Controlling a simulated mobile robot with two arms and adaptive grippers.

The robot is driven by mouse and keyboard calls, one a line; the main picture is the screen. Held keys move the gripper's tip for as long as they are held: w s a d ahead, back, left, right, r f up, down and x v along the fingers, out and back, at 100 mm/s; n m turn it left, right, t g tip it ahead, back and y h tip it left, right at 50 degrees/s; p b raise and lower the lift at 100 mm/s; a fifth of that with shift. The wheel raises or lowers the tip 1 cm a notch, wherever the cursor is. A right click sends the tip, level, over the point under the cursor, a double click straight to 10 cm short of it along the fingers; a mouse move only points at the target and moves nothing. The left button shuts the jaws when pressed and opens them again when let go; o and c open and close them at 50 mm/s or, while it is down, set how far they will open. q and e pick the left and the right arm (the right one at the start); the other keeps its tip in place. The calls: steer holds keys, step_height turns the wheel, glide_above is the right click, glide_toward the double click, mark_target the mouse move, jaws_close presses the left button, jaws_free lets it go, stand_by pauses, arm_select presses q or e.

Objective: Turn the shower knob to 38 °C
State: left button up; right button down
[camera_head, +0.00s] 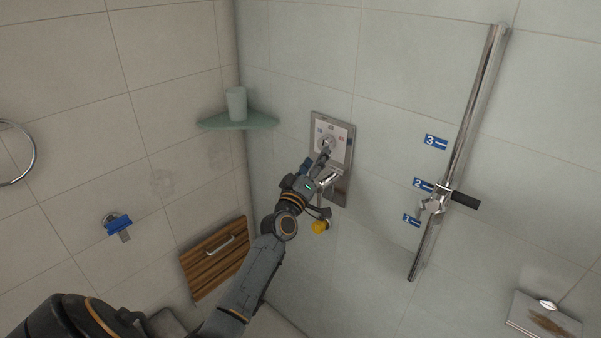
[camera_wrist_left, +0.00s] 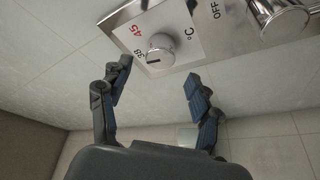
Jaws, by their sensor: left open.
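The shower panel (camera_head: 344,128) is a metal plate on the tiled wall. Its round chrome temperature knob (camera_wrist_left: 160,47) sits on a white dial (camera_wrist_left: 184,24) marked 38, a red 45 and °C. A dark line shows on the knob's face, towards the 38 side; its exact setting is hard to tell. My left gripper (camera_wrist_left: 157,74) is open and empty, its fingers spread just short of the knob, with the knob ahead of the gap. In the head view my left gripper (camera_head: 313,166) partly covers the panel. My right gripper is not in view.
A second chrome control (camera_wrist_left: 279,16) sits beside the dial near the OFF mark. A yellow object (camera_head: 320,227) is below my gripper. A corner shelf (camera_head: 238,121) with a cup (camera_head: 236,103) is left, a shower rail (camera_head: 462,150) right. A wooden folding seat (camera_head: 215,258) is lower left.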

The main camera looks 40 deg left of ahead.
arm_select(q)
steer(key=v, duration=0.7)
steer(key=shift+s, duration=0.45)
